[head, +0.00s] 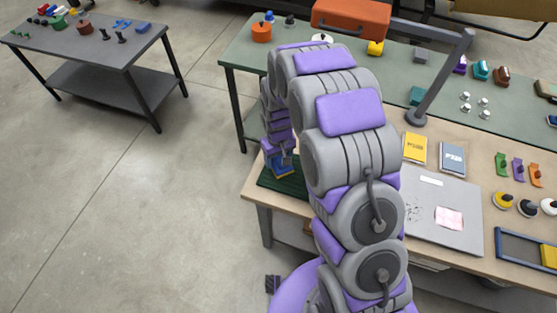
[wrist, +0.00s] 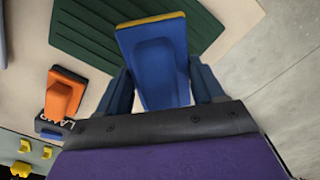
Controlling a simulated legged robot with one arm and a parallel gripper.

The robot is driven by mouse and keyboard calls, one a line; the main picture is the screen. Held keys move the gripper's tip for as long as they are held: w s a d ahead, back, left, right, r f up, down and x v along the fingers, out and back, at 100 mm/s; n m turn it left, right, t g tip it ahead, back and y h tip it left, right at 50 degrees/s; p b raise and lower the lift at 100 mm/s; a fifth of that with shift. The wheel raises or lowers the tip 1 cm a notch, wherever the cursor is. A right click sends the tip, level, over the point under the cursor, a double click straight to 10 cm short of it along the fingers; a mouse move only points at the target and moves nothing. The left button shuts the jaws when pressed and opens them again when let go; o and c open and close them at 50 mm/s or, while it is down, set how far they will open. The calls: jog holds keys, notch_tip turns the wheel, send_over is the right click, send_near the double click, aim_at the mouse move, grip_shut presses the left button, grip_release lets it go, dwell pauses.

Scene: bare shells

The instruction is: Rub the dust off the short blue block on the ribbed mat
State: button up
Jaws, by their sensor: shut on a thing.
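My gripper (wrist: 160,66) is shut on a blue block-like piece (wrist: 152,38) with a raised grip and a thin yellow layer along its far edge. Its two dark fingers stand on either side of the grip. The green ribbed mat (wrist: 82,28) lies beyond it in the wrist view. In the head view the mat (head: 296,184) is at the bench's near left corner, with the blue piece (head: 285,172) over it, low under my arm. I cannot tell whether it touches the mat. No other blue block shows on the mat, and no dust can be made out.
An orange-handled block (wrist: 62,96) with a dark base lies left of my gripper in the wrist view. A grey laptop-like panel (head: 440,213), yellow and blue-grey booklets (head: 415,149) and a lamp post (head: 425,105) stand right of my arm. Open floor lies left of the bench.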

jog(key=r, duration=0.1)
jog(key=d+r+p, duration=0.1)
jog(key=r, duration=0.1)
jog(key=shift+r, duration=0.25)
jog(key=shift+a+r, duration=0.15)
jog(key=shift+r, duration=0.25)
jog(key=shift+a, duration=0.1)
jog(key=shift+a, duration=0.1)
